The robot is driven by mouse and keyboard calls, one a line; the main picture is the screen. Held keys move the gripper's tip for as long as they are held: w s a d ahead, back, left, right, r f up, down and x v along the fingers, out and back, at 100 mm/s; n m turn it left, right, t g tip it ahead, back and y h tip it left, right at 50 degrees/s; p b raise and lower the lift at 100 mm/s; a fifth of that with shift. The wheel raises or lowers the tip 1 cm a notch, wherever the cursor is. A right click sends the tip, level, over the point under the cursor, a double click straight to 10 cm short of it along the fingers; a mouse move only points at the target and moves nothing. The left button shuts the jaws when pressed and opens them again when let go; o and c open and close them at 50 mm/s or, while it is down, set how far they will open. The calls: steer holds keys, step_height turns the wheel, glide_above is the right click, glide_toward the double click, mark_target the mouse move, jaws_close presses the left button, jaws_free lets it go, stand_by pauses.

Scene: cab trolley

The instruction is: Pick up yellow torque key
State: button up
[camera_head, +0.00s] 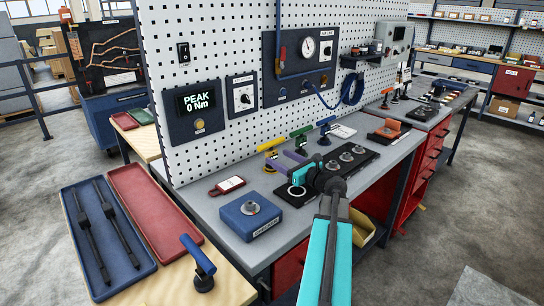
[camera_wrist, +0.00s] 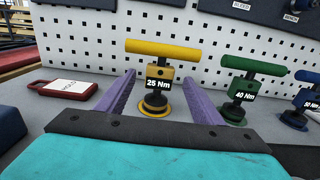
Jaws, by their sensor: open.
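The yellow torque key (camera_wrist: 164,48) stands upright on the grey bench in the wrist view, with a T-shaped handle, a black "25 Nm" label and a round yellow and black foot. In the head view, the yellow key (camera_head: 271,145) stands near the pegboard. My gripper (camera_wrist: 159,80) is open and empty. Its two purple fingers appear on either side of the key's stem, below the handle. In the head view, my gripper (camera_head: 283,160) points at the key; I cannot tell whether the fingertips reach around the stem or stop just short.
A green 40 Nm key (camera_wrist: 238,90) and a blue 50 Nm key (camera_wrist: 301,104) stand to the right. A red-framed tag (camera_wrist: 68,89) lies to the left. The pegboard (camera_head: 220,50) rises behind. A blue block (camera_head: 250,217) sits at the bench's front left.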

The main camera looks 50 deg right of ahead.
mark_target(273, 154)
steer(key=shift+w+d+f+p, duration=0.1)
steer(key=shift+w+p, duration=0.15)
steer(key=shift+w, duration=1.05)
steer(key=shift+w+d+f+p, duration=0.1)
steer(key=shift+w+p, duration=0.1)
steer(key=shift+w, duration=1.1)
steer(key=shift+r, duration=0.1)
steer(key=c, duration=1.4)
steer(key=shift+r, duration=0.15)
steer(key=shift+c, duration=0.2)
steer(key=shift+r, duration=1.55)
steer(key=s+a+r+b, duration=0.1)
steer(key=s, duration=1.5)
steer(key=shift+a+r+b, duration=0.15)
steer(key=shift+r+b, duration=0.15)
steer(key=shift+b, duration=0.05)
